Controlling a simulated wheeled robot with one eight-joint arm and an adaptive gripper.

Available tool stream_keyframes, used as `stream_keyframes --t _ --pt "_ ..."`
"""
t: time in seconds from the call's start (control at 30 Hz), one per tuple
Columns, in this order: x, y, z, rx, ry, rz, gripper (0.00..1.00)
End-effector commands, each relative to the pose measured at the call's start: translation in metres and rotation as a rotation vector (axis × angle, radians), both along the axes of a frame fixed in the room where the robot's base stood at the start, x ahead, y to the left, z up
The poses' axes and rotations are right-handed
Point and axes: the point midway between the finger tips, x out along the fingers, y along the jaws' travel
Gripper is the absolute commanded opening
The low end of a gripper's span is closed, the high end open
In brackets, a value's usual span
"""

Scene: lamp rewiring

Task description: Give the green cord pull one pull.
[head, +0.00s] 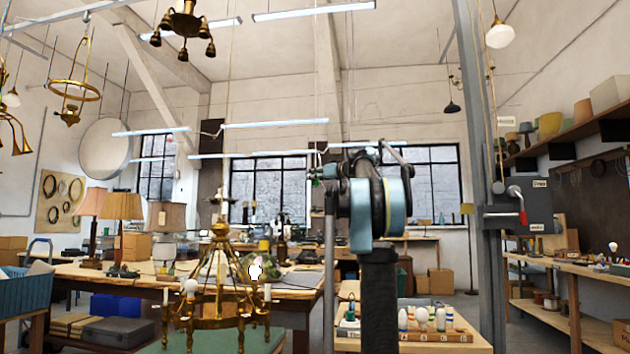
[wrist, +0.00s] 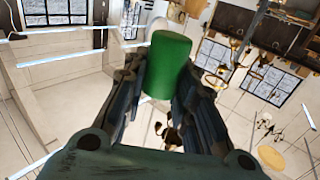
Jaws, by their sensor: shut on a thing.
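The green cord pull (wrist: 167,65) is a smooth green cylinder. In the wrist view it sits between the two fingers of my gripper (wrist: 160,95), which is shut on it with a finger at each side. In the head view my gripper (head: 322,172) is raised at the centre, left of my blue and dark arm joint. Only a small bit of the green pull (head: 316,183) shows there. The cord above it is too thin to trace clearly.
A brass chandelier (head: 220,285) stands on a green-topped surface at the lower left. A wooden rack (head: 440,335) with several bulbs is in front. A grey post (head: 468,150) carries a switch box (head: 517,218) with a red-handled lever on the right. Lamps hang from the ceiling.

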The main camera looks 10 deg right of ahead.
Motion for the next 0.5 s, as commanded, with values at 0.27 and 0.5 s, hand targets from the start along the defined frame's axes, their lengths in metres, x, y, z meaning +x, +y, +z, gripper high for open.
stream_keyframes --t 0.27,0.5 --pt "0.0 -0.001 -0.009 0.0 0.0 -0.001 0.03" --pt "0.0 -0.001 -0.017 0.0 0.0 -0.002 0.03"
